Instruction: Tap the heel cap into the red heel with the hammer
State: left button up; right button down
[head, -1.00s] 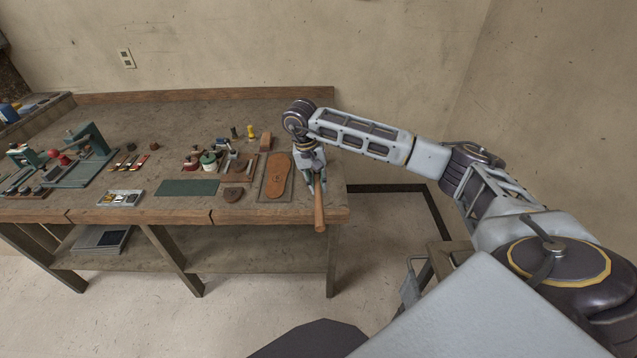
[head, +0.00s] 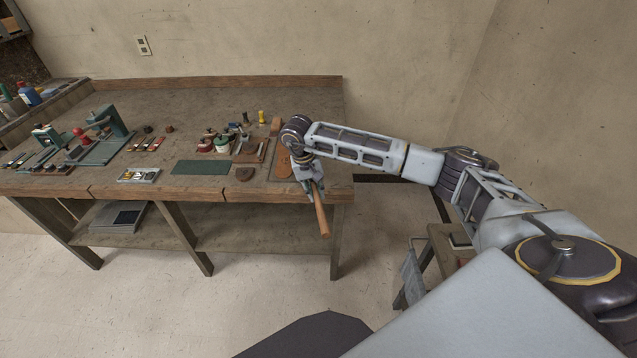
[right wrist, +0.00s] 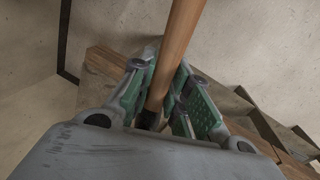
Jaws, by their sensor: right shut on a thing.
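My right gripper (head: 312,189) is at the front right corner of the workbench. It is shut on the hammer's wooden handle (head: 321,214), which slants down past the bench's front edge. In the right wrist view the handle (right wrist: 179,42) runs up between the green-padded fingers (right wrist: 160,105). The hammer's head is hidden or too small to tell. A small red thing (head: 83,136), perhaps the red heel, is by the green press at the bench's left; its details and the heel cap cannot be made out. My left gripper is not in view.
The workbench (head: 230,97) carries a green press (head: 112,122), a green mat (head: 200,167), a small tray of parts (head: 138,175), a brown sole (head: 283,166) partly behind my gripper, and several jars and tools. A small cart (head: 440,240) stands at right. The bench's back strip is clear.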

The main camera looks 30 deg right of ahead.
jog(key=s+a+f+n, duration=0.2)
jog(key=s+a+f, duration=0.3)
jog(key=f, duration=0.4)
jog(key=s+a+f+n, duration=0.2)
jog(key=s+a+f, duration=0.3)
jog(key=s+f, duration=0.2)
notch_tip(320, 180, down, 2)
jog(key=shift+f+t, duration=0.2)
jog(key=shift+t, duration=0.2)
